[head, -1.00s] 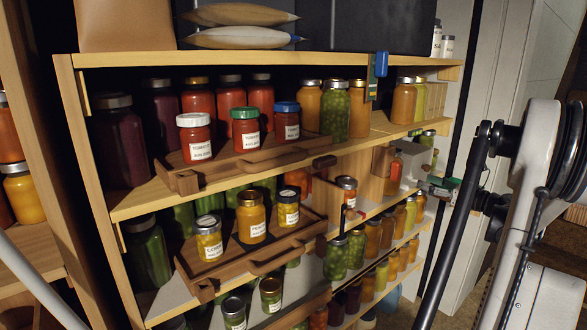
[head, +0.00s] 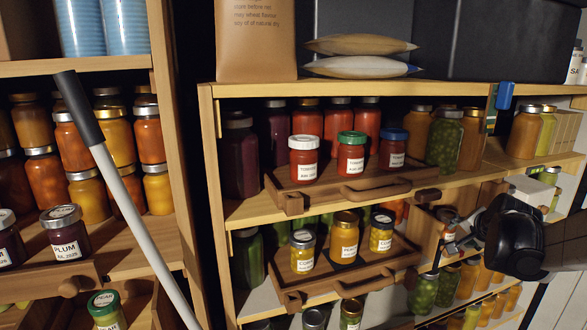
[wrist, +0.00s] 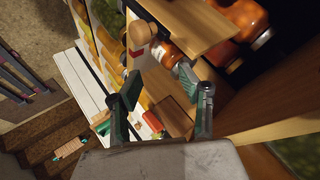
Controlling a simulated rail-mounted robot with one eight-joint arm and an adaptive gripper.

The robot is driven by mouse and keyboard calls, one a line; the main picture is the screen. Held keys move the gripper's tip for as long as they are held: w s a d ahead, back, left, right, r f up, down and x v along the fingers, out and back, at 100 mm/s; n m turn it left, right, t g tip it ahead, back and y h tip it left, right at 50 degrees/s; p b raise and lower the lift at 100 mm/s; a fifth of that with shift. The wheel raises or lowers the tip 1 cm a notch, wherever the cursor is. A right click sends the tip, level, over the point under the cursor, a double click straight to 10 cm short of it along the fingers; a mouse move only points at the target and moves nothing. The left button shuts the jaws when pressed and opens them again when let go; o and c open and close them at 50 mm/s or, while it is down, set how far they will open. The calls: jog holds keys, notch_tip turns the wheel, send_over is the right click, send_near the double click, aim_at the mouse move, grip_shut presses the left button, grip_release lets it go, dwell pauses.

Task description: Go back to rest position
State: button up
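My gripper (head: 460,234) is in front of the right end of the shelf unit, beside the middle shelves, in the head view. My dark wrist hides part of it there. In the wrist view my gripper (wrist: 158,88) has its two green-padded fingers spread apart, with nothing held between them. A jar with an orange-red body (wrist: 242,28) and wooden shelf parts lie beyond the fingers.
The shelf unit (head: 350,86) holds wooden trays of labelled jars: tomato on the upper tray (head: 345,195), yellow ones on the lower tray (head: 350,283). Another jar shelf (head: 75,68) stands at left, with a pale pole (head: 135,200) in front. Stairs (wrist: 60,135) show below in the wrist view.

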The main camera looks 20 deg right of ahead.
jog(key=s+a+r+n+t+h, duration=0.1)
jog(key=a+r+n, duration=0.1)
jog(key=a+n, duration=0.5)
jog(key=a+r+n+t+h, duration=0.15)
jog(key=a+n, duration=0.35)
jog(key=a, duration=0.5)
jog(key=s+a+f+n+g+y, duration=0.1)
jog(key=s+a, duration=0.3)
jog(key=a, duration=0.4)
jog(key=s+a+f+n+g+y, duration=0.1)
jog(key=s+a+y, duration=0.3)
jog(key=a, duration=0.4)
jog(key=s+a+f+g+y, duration=0.1)
jog(key=s+a+g+y, duration=0.1)
jog(key=s+a, duration=0.3)
jog(key=a, duration=0.4)
jog(key=shift+s+f+n, duration=0.3)
jog(key=shift+s+n, duration=0.1)
